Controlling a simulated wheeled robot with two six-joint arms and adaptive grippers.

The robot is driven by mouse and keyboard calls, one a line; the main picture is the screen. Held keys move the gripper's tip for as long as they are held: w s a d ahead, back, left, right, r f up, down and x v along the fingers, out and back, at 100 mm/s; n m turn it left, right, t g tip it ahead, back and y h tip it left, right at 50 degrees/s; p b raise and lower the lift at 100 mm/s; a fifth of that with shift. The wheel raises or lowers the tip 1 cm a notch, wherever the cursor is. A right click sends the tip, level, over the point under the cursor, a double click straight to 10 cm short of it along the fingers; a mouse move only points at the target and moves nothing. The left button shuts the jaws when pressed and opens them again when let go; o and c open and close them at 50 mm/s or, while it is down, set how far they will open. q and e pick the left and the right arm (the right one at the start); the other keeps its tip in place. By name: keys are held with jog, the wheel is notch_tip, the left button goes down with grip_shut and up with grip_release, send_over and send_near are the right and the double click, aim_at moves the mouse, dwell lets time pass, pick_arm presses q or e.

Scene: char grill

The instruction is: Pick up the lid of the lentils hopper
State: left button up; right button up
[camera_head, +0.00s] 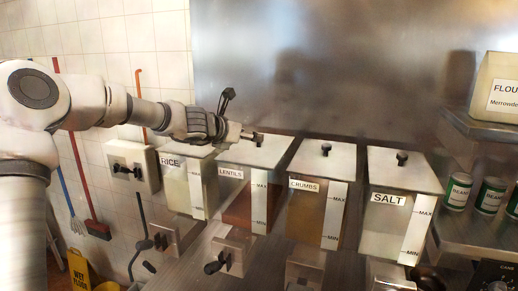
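The lentils hopper (246,207) is a clear bin with reddish-brown contents and a "LENTILS" label, second from the left in the row. Its pale flat lid (265,155) lies on top, with a small dark knob (258,139) near the back. My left gripper (246,134) comes in from the left over the rice hopper, with its tip at or right beside this knob. The fingers are small and seen side-on, so I cannot tell whether they are open or shut on the knob. My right gripper is not in view.
The rice hopper (196,190) stands on the left, and the crumbs hopper (305,215) and salt hopper (390,225) on the right, all lidded. A shelf with cans (490,195) and a flour box (497,88) is at the right. A steel wall (350,70) stands behind.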

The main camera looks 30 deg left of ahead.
aim_at(255, 149)
pick_arm(q)
jog(key=x, duration=0.5)
jog(key=shift+a+f, duration=0.1)
jog(key=shift+v, duration=0.85)
grip_shut()
jog(key=shift+w, duration=0.25)
